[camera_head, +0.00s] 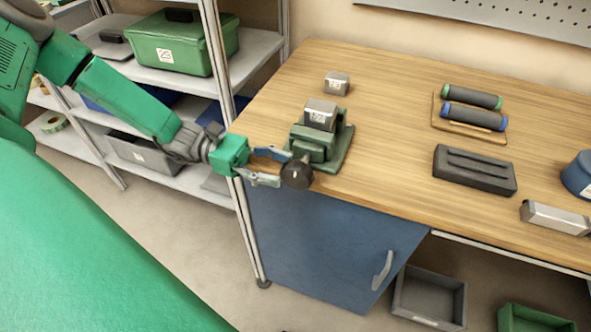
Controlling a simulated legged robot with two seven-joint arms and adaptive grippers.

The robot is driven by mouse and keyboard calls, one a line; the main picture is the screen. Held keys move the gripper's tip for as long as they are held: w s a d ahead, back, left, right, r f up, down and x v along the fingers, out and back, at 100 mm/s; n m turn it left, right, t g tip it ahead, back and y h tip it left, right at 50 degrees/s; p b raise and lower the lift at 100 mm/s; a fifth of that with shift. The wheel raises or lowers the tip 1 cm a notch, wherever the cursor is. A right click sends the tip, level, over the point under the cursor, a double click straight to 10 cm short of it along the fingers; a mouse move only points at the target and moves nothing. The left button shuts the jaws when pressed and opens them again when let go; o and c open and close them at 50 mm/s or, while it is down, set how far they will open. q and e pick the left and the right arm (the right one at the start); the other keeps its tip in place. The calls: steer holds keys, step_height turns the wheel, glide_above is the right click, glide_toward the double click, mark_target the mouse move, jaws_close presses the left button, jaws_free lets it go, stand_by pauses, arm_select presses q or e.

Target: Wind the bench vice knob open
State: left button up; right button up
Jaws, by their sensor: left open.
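The bench vice (330,147) is green and stands near the left front edge of the wooden bench. A metal block with a label (320,113) sits in the top of it. The vice's round black knob (297,174) sticks out at the front, just past the bench edge. My left gripper (283,167) reaches in from the left, with its two grey-blue fingers apart. The fingertips are close to the knob, one behind it and one at its left side. I cannot tell whether they touch it. My right gripper is not in view.
A second metal block (337,83) lies behind the vice. Two rollers on a wooden base (470,138), a dark slotted block (474,170) and a silver bar (555,217) lie to the right. A shelf rack with a green case (180,43) stands left. The bench middle is clear.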

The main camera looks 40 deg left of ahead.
arm_select(q)
steer(key=v, duration=0.7)
steer(key=shift+a, duration=0.25)
steer(key=shift+d, duration=0.1)
